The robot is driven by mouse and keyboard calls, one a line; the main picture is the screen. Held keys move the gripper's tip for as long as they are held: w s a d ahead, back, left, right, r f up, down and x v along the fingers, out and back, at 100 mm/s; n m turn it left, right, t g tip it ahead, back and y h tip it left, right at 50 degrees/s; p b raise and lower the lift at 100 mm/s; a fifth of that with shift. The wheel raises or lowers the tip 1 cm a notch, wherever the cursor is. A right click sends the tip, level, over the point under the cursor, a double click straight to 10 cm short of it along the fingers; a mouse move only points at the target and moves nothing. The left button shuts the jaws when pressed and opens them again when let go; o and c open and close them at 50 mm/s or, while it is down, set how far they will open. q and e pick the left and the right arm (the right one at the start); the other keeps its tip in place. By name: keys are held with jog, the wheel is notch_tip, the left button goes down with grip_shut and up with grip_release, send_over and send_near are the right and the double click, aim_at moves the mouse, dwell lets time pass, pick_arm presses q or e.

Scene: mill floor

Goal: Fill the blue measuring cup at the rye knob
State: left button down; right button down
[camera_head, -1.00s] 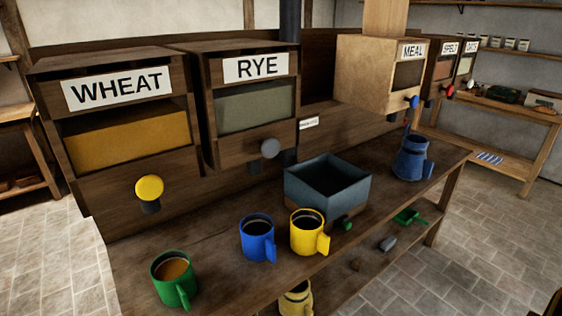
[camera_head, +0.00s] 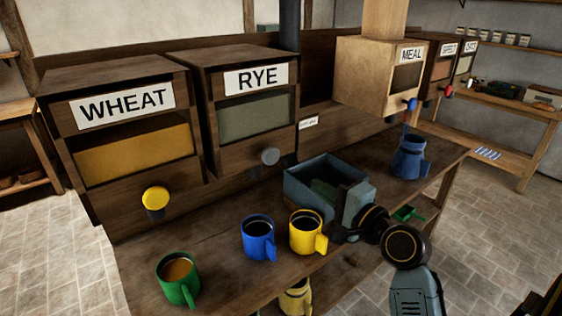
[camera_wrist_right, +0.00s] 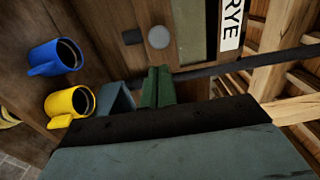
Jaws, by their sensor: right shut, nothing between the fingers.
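The blue measuring cup (camera_head: 258,239) stands upright on the bench, handle toward the front right; it also shows in the right wrist view (camera_wrist_right: 54,56). Its inside looks dark, and I cannot tell its contents. The round grey rye knob (camera_head: 270,156) is on the front of the bin labelled RYE (camera_head: 256,118), behind the cup; the wrist view shows the knob too (camera_wrist_right: 159,37). My right gripper (camera_head: 323,188) is shut and empty over the blue-grey open box, right of the cup and apart from it. Its green fingers (camera_wrist_right: 157,80) point toward the bins. My left gripper is out of view.
A yellow cup (camera_head: 307,234) stands close right of the blue one, a green cup (camera_head: 178,279) with brown contents at left. The blue-grey box (camera_head: 302,192) is under my gripper. A blue jug (camera_head: 409,158) stands farther right. The yellow wheat knob (camera_head: 156,199) is at left.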

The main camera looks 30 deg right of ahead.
aim_at(273, 157)
jog(key=shift+w, duration=0.1)
